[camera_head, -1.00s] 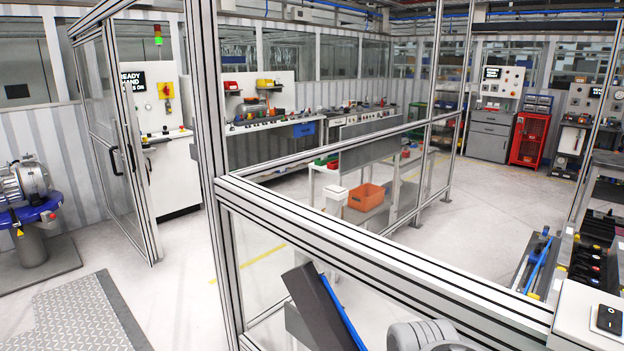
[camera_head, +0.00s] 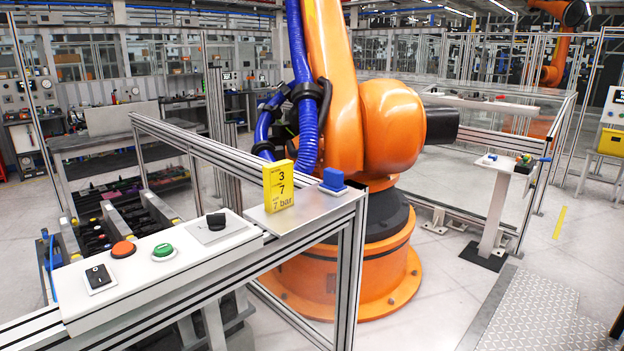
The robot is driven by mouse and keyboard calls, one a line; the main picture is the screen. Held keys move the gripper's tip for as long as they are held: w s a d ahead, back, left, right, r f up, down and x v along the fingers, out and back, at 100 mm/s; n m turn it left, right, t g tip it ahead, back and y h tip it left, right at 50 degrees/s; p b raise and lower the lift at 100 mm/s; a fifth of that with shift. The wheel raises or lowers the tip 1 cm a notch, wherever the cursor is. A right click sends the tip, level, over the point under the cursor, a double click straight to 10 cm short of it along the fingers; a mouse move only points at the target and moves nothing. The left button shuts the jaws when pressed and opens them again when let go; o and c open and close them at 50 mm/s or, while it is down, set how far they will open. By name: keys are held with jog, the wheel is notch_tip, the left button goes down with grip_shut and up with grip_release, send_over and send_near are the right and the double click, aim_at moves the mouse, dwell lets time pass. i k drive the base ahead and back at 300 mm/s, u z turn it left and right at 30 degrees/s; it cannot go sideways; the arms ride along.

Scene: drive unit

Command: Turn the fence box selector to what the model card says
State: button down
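The fence box (camera_head: 150,262) is a long white panel on top of the fence rail at the lower left. It carries a black rocker switch (camera_head: 98,277), an orange-red button (camera_head: 123,249), a green button (camera_head: 163,250) and a black selector knob (camera_head: 215,221) on a grey plate. I cannot read which position the knob points to. A yellow model card (camera_head: 279,186) stands upright just right of the box. It shows a 3, a 7 and "7 bar"; its smaller print is unreadable. My gripper is not in view.
A blue block (camera_head: 333,179) sits on a white base right of the card. A large orange robot arm (camera_head: 340,110) stands behind the fence rail (camera_head: 352,270). A white-topped pedestal (camera_head: 498,200) stands at the right. Floor is free at the lower centre and right.

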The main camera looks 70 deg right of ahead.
aim_at(216, 221)
jog(key=u, duration=0.05)
jog(key=k, duration=0.45)
jog(key=z, duration=2)
